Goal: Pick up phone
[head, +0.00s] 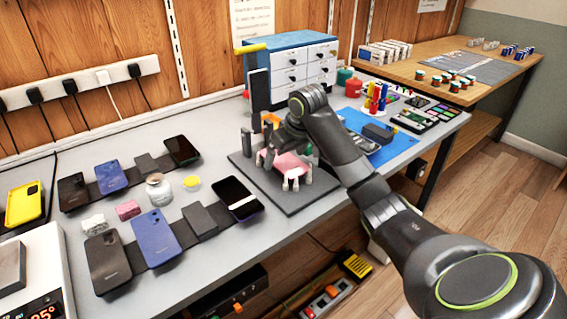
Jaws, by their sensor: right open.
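Several phones lie on the grey bench at the left. In the front row are a dark phone (107,262), a blue phone (156,238) and a black phone (233,192) with a pale strip. In the back row are a dark phone (72,191), a dark blue phone (110,177) and a black phone (181,151). A yellow phone (24,204) lies at the far left. My right gripper (268,158) is open above a dark mat (298,204), beside a pink item among pale posts. It is apart from the phones. My left gripper is out of view.
A jar (159,190), a yellow disc (192,183) and a pink block (127,210) stand between the phone rows. A blue drawer cabinet (300,68) stands behind my right gripper. A blue mat (360,122) with tools lies to the right. The front bench strip is clear.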

